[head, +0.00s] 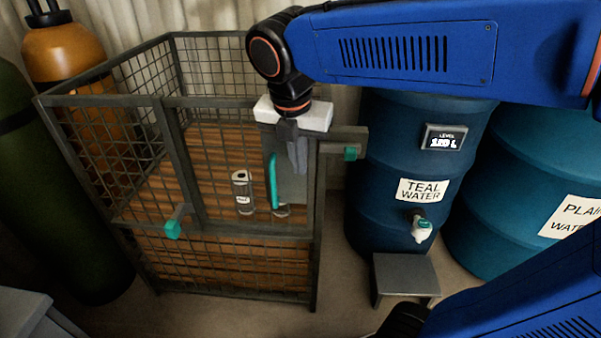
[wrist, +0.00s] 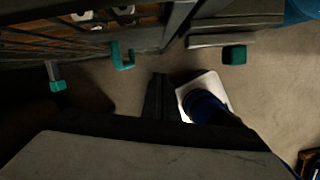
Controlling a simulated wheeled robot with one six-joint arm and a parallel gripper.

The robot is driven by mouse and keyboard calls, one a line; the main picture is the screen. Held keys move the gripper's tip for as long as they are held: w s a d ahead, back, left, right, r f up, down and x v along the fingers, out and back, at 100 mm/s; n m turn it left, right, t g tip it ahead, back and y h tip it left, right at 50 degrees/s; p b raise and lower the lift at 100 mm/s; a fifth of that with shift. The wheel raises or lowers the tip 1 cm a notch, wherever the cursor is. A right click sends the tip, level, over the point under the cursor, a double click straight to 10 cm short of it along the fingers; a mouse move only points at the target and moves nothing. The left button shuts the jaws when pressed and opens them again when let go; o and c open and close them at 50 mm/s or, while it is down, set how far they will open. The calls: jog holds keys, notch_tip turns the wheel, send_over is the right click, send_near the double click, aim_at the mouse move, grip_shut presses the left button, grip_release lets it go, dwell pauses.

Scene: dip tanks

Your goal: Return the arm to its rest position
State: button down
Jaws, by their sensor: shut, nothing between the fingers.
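My arm reaches in from the right across the top of the head view, with a bend above the wire cage. My gripper (head: 298,168) hangs below a white block, its fingers together and empty. It is in front of the cage's grey plate, just right of the upright teal handle (head: 273,181). In the wrist view my dark fingers (wrist: 161,80) show close together, with bare floor around their tips. The teal handle (wrist: 123,57) is apart from them, up and to the left. Part of the grey plate is hidden behind my gripper.
The wire cage (head: 158,105) holds a white-labelled canister (head: 242,190). Teal-ended parts jut from its front (head: 173,229) and right side (head: 351,153). A teal water barrel (head: 377,205), plain water barrel (head: 481,215) and grey stool (head: 404,272) stand right. Gas cylinders (head: 70,52) stand left.

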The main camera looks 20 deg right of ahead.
jog(key=shift+v, duration=1.5)
jog(key=s+d+f+m+t, duration=0.1)
jog(key=s+d+f+m, duration=0.4)
jog(key=m, duration=0.9)
jog(key=s+d+f+m+t+y, duration=0.1)
jog(key=s+d+f+m, duration=0.4)
jog(key=m, duration=0.9)
notch_tip(320, 180, down, 3)
jog(key=shift+s+d+r+m+t+y, duration=0.25)
jog(key=shift+s+d+m+t+y, duration=0.1)
jog(key=shift+d, duration=0.8)
